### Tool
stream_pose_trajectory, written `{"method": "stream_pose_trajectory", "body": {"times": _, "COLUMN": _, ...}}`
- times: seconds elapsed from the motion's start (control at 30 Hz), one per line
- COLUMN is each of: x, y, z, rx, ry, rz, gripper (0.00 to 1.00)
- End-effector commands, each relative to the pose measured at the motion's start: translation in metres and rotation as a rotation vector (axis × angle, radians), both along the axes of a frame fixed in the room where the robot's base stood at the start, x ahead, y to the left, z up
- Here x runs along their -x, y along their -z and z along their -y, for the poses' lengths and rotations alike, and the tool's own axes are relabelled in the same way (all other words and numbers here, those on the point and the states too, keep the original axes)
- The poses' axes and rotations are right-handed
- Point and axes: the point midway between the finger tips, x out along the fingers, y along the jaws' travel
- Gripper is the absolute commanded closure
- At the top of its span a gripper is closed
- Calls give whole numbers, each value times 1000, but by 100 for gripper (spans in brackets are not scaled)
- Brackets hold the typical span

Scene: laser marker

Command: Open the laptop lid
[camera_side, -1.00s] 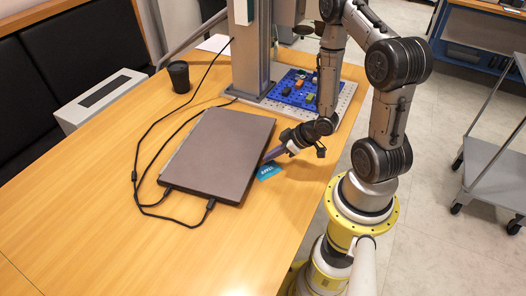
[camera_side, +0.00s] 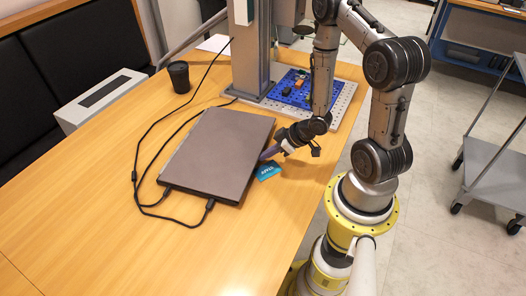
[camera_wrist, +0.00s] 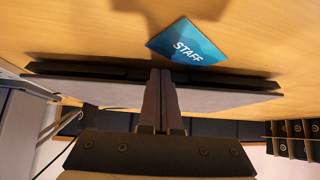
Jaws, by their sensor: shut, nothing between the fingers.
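The dark grey laptop (camera_side: 219,152) lies on the wooden table with its lid down flat. In the wrist view its front edge and grey lid (camera_wrist: 225,101) run across the picture. My gripper (camera_side: 264,156) is at the laptop's right-hand edge in the side view, low over the table. In the wrist view my gripper (camera_wrist: 161,73) has its two fingers together, with the tips at the laptop's edge. Nothing shows between them. I cannot tell whether the tips touch the edge or sit under the lid.
A blue STAFF card (camera_side: 268,171) lies on the table beside my fingertips. Black cables (camera_side: 139,177) plug into the laptop's near side. A black cup (camera_side: 179,77) stands behind left. A metal column (camera_side: 251,50) and perforated plate (camera_side: 339,103) stand behind. The front left table is clear.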

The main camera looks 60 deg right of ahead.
Motion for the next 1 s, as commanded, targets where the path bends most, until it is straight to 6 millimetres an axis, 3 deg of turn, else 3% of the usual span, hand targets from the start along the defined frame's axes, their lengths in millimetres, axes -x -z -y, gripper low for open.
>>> {"method": "stream_pose_trajectory", "body": {"times": 0.2, "x": -8, "y": -6, "z": 5, "rx": 10, "ry": 0, "rz": 20, "gripper": 100}}
{"method": "stream_pose_trajectory", "body": {"times": 1.0, "x": -10, "y": -18, "z": 5, "rx": 10, "ry": 0, "rz": 21, "gripper": 100}}
